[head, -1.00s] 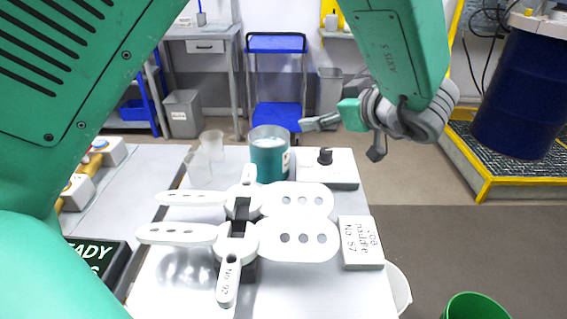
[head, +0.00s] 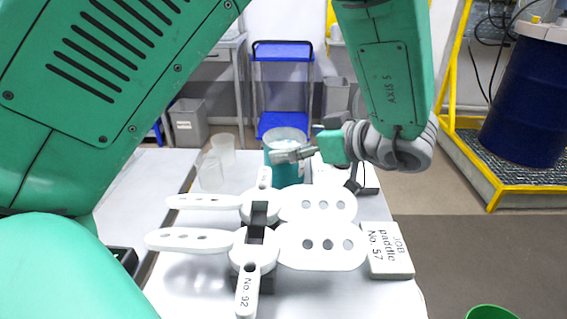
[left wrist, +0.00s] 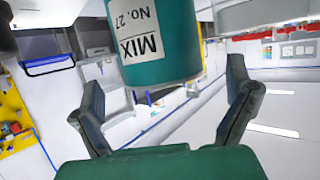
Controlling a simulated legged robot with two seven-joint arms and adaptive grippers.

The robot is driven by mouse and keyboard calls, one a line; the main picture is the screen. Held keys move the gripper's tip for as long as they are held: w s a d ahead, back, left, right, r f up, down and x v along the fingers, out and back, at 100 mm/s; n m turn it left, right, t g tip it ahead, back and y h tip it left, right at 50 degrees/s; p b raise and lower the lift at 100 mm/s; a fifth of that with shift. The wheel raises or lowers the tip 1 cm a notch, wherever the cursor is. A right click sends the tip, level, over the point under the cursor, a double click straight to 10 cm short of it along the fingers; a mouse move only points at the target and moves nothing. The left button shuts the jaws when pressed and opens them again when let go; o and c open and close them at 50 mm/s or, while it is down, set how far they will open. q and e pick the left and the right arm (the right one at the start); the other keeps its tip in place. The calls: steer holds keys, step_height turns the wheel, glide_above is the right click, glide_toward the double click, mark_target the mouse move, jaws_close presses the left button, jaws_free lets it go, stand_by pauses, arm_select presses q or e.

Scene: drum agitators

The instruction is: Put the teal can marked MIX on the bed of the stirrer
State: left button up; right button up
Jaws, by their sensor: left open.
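The teal can (head: 285,175) stands upright on the white table behind the white paddles, whitish at its open top. In the left wrist view the can (left wrist: 165,45) appears upside down, with a label reading MIX No. 27. My left gripper (head: 314,172) is open at the can's right side; one finger passes in front of the can's upper part. In the left wrist view my left gripper (left wrist: 165,75) has its fingers spread, with the can beyond and between them, not gripped. A low white box (head: 370,179), perhaps the stirrer, is mostly hidden behind the gripper. My right gripper is not in view.
White paddle agitators (head: 320,243) on a dark stand fill the table's middle in front of the can. A white block marked No. 57 (head: 388,251) lies to their right. Clear beakers (head: 212,172) stand left of the can. A blue drum (head: 530,100) stands far right.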

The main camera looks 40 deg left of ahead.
mark_target(270, 142)
arm_select(q)
steer(key=b+x, duration=0.1)
steer(key=x, duration=0.2)
steer(key=shift+a+f, duration=0.1)
steer(key=shift+f, duration=0.05)
steer(key=shift+a, duration=0.3)
steer(key=c, duration=1.5)
steer(key=shift+c, duration=0.4)
steer(key=shift+d, duration=0.15)
steer(key=shift+c, duration=0.2)
